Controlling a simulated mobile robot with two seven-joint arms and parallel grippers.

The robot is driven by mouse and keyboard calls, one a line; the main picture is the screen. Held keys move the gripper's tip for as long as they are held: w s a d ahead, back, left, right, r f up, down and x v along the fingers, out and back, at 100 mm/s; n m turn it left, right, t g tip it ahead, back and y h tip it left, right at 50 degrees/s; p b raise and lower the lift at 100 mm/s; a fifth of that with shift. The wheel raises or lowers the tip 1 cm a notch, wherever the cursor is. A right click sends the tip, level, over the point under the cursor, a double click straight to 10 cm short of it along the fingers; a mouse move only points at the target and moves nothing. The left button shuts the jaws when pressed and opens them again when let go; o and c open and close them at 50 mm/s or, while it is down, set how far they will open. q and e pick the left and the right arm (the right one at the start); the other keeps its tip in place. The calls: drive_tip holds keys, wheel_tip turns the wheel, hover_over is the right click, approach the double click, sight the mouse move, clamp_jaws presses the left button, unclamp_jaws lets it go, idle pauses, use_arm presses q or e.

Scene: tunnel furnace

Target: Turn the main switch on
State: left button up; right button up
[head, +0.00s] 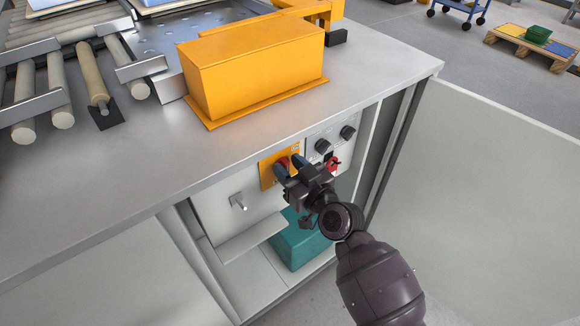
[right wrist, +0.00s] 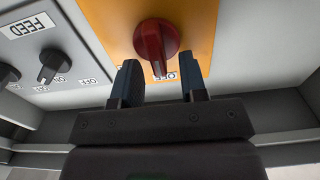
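The main switch is a red rotary knob (right wrist: 156,45) on a yellow-orange plate (right wrist: 195,22). An "OFF"-like label (right wrist: 166,76), partly hidden, sits by the end of the knob's bar. In the head view the knob (head: 282,164) is partly covered by my right gripper (head: 290,168). In the right wrist view my right gripper (right wrist: 160,82) is open, its two dark fingers apart. The knob shows between and beyond the fingertips, and nothing is held. I cannot tell whether either finger touches it. My left gripper is not in view.
A grey panel beside the plate has black knobs (head: 348,132) and a FEED label (right wrist: 27,25). A small red part (head: 333,163) is right of my gripper. The cabinet's top edge overhangs above. A teal box (head: 298,247) stands below, and an open door (head: 490,190) is at right.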

clamp_jaws()
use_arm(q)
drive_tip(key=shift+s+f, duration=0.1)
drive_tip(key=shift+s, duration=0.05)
